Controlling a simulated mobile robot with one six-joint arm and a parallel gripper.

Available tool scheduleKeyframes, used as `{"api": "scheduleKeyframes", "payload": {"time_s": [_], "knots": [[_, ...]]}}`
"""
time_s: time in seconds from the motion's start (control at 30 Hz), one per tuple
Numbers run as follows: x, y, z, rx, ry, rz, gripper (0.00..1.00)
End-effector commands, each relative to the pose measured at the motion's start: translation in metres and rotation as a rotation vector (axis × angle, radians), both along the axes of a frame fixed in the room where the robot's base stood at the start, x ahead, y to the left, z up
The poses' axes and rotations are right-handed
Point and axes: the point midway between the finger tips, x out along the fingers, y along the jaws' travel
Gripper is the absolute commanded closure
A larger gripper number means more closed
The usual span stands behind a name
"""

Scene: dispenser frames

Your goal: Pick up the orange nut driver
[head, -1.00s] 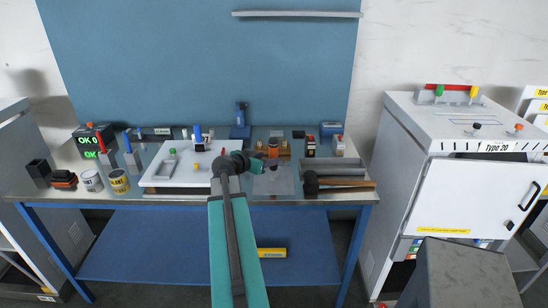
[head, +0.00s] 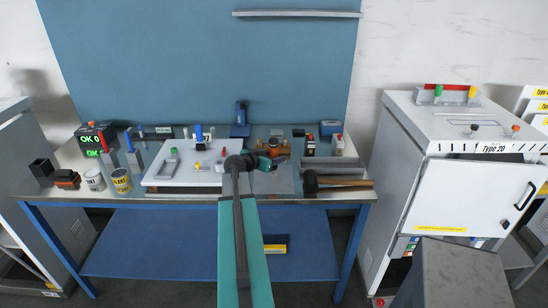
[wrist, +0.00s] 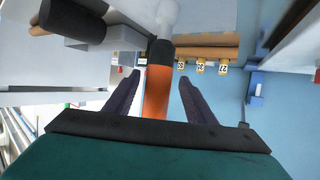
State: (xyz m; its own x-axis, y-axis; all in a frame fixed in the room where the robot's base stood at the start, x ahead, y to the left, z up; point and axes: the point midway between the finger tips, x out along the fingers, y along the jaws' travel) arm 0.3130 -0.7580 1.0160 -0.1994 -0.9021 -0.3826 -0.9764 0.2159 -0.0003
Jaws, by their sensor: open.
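An orange handle with a black collar, which looks like the orange nut driver (wrist: 157,88), runs lengthwise between the two dark fingers of my gripper (wrist: 160,85) in the wrist view. The fingers are apart, with a gap on each side of the handle. Its lower end is hidden behind the gripper's palm. In the head view my gripper (head: 278,161) is over the bench, right of the white tray. An orange piece, likely the same driver (head: 273,143), shows just behind it; the arm hides part of that area.
Brown holders with number tags (wrist: 200,68) show beyond the handle. A white board (head: 160,181) and two cans are left. A white cabinet (head: 465,195) stands right of the bench.

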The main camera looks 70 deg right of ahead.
Motion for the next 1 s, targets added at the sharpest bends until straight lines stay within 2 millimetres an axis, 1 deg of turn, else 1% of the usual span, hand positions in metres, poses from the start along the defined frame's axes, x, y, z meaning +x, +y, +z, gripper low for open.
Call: {"api": "scheduleKeyframes", "payload": {"time_s": [0.17,0.2,0.27,0.4,0.5,1.0], "knots": [[-0.0001,0.0001,0.0001,0.0,0.0,0.0,0.5],[-0.0001,0.0001,0.0001,0.0,0.0,0.0,0.52],[-0.0001,0.0001,0.0001,0.0,0.0,0.0,0.62],[-0.0001,0.0001,0.0001,0.0,0.0,0.0,0.85],[-0.0001,0.0001,0.0001,0.0,0.0,0.0,1.0],[-0.0004,-0.0003,0.0042,-0.002,0.0,0.0,1.0]]}}
